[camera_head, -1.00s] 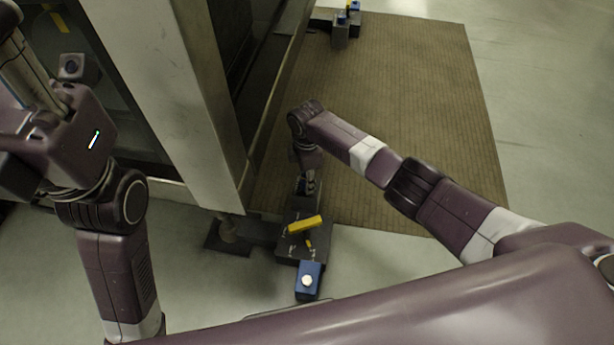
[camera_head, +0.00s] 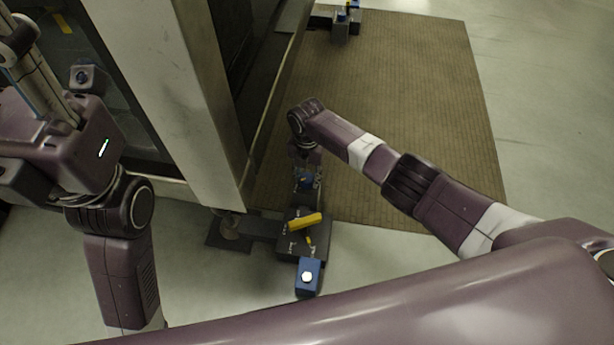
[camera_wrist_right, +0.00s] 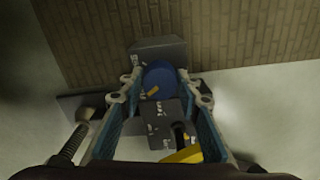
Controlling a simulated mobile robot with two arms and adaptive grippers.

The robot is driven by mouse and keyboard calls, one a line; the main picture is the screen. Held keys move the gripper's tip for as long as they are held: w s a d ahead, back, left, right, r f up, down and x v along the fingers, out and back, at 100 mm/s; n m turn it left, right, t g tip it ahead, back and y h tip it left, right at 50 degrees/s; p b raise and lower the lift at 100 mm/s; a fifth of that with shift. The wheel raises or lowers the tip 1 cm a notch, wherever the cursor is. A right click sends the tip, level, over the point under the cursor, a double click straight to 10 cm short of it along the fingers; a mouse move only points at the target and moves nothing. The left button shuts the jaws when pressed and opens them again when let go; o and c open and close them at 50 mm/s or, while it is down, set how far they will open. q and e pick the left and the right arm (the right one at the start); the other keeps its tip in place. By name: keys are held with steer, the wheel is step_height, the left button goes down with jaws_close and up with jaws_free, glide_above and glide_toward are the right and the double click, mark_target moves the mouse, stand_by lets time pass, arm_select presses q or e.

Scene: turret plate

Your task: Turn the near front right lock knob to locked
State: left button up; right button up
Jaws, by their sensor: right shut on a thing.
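The lock knob is a round blue knob (camera_wrist_right: 158,76) with a small yellow pointer mark, on a dark labelled block (camera_wrist_right: 160,48). In the head view a bit of its blue (camera_head: 305,183) shows below my right wrist. My right gripper (camera_wrist_right: 157,84) is shut on the knob, with a finger on each side of it. In the head view the right gripper (camera_head: 307,178) points down at the far side of the dark turret plate unit. My left arm (camera_head: 100,150) is raised at the left; its fingers cannot be made out.
A yellow handle (camera_head: 305,222) stands on the dark unit close to the right gripper. A blue box with a white button (camera_head: 308,277) sits nearer me. A tall metal cabinet post (camera_head: 190,90) rises at the left. The brown mat (camera_head: 400,70) is mostly clear.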

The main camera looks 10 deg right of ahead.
mark_target(307, 178)
steer(key=shift+n, duration=1)
steer(key=o, duration=1.2)
steer(key=shift+c, duration=0.2)
step_height(307, 178, up, 12)
